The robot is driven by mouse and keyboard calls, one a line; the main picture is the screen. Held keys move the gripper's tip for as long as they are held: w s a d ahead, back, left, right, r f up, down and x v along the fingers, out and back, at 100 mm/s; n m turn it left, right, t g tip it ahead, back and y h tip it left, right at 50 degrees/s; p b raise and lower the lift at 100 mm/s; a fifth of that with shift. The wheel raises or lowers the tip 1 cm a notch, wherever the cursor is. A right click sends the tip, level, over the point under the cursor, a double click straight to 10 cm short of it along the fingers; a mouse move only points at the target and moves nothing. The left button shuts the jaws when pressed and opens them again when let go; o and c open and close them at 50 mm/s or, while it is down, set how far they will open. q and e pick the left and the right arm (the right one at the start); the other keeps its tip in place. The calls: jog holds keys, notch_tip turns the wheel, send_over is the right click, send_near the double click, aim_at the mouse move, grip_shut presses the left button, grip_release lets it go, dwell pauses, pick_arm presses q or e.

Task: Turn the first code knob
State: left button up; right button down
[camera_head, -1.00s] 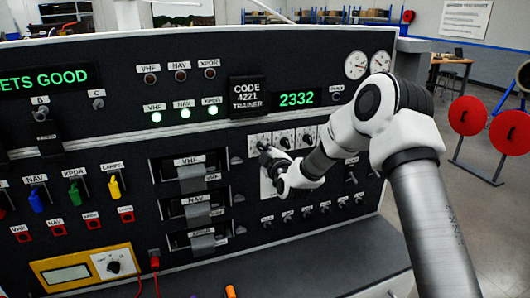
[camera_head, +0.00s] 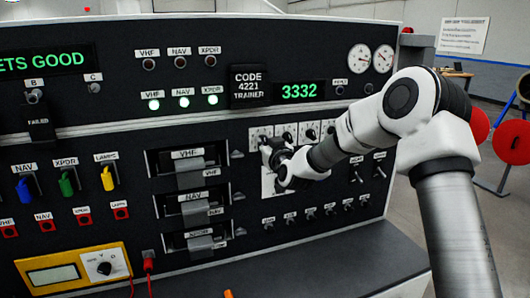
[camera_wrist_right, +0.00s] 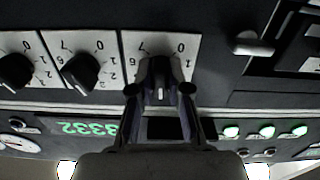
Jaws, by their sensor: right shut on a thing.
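The first code knob (camera_wrist_right: 160,72) is the one at the right end of the upside-down wrist view, on a white dial plate with numbers. My right gripper (camera_wrist_right: 160,90) is shut on it, one finger on each side. In the head view my right gripper (camera_head: 268,153) is at the leftmost dial and hides most of that knob. The green code display (camera_head: 299,91) reads 3332. My left gripper is not in view.
More code knobs stand close beside the held one, such as the second knob (camera_head: 287,137). Small toggle switches (camera_head: 310,212) sit below. Panel slots with grey handles (camera_head: 194,177) are to the left. Red discs (camera_head: 511,142) stand on the floor at right.

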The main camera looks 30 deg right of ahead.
jog(key=m+b, duration=0.2)
jog(key=m, duration=0.1)
jog(key=m+b, duration=0.1)
jog(key=shift+r+m, duration=0.3)
dwell(0.5)
jog(key=c, duration=1.1)
grip_release()
jog(key=shift+c, duration=0.2)
jog(key=shift+f, duration=0.1)
jog(key=shift+f, duration=0.1)
